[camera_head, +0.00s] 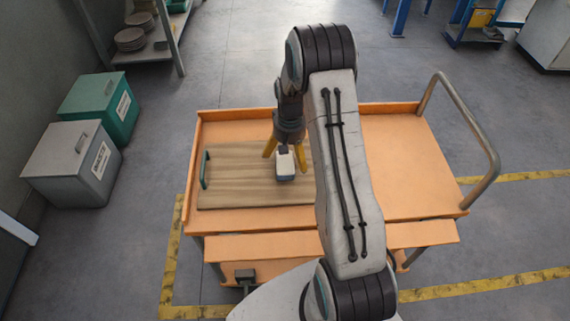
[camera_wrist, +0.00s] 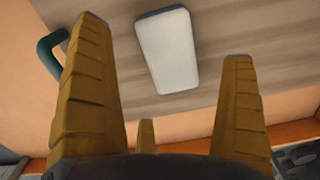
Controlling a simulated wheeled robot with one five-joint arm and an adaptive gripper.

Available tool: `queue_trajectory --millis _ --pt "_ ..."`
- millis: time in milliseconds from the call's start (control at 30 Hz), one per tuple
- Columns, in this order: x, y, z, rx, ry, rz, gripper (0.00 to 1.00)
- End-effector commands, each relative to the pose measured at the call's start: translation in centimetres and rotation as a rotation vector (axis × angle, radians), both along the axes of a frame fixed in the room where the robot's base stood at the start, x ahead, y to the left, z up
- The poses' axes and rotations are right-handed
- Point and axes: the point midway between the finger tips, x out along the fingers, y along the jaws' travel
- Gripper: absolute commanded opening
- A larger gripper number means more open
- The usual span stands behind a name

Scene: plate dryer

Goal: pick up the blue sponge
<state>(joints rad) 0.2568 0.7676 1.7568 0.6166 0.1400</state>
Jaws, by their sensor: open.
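The sponge (camera_head: 286,167) lies flat on a wooden board on the orange cart. It has a pale, whitish top and a blue lower edge. In the wrist view the sponge (camera_wrist: 167,48) is a slanted pale block with a thin grey-blue rim, lying beyond the fingertips. My gripper (camera_head: 285,151) points down over the board by the sponge, with yellow fingers spread. In the wrist view the open gripper (camera_wrist: 162,42) has nothing between its fingers. Whether a finger touches the sponge cannot be told.
The wooden board (camera_head: 235,178) has a green handle (camera_head: 205,170) on its left side. The orange cart (camera_head: 405,150) has a raised rim and a metal push bar (camera_head: 468,115); its right half is bare. Grey (camera_head: 72,168) and green (camera_head: 100,105) bins stand left.

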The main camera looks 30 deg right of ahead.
Motion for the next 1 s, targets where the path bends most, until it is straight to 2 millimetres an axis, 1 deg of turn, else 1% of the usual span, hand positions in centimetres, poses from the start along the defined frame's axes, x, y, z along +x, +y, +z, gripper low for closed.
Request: queue_trajectory --millis 133,300,633,1000 --pt "0.0 0.1 -1.9 0.001 0.005 0.001 1.0" --pt "0.1 0.1 -3.2 0.001 0.002 0.0 1.0" --pt "0.1 0.1 -3.5 0.0 0.0 0.0 0.99" --pt "0.1 0.1 -3.5 0.0 0.0 0.0 0.66"
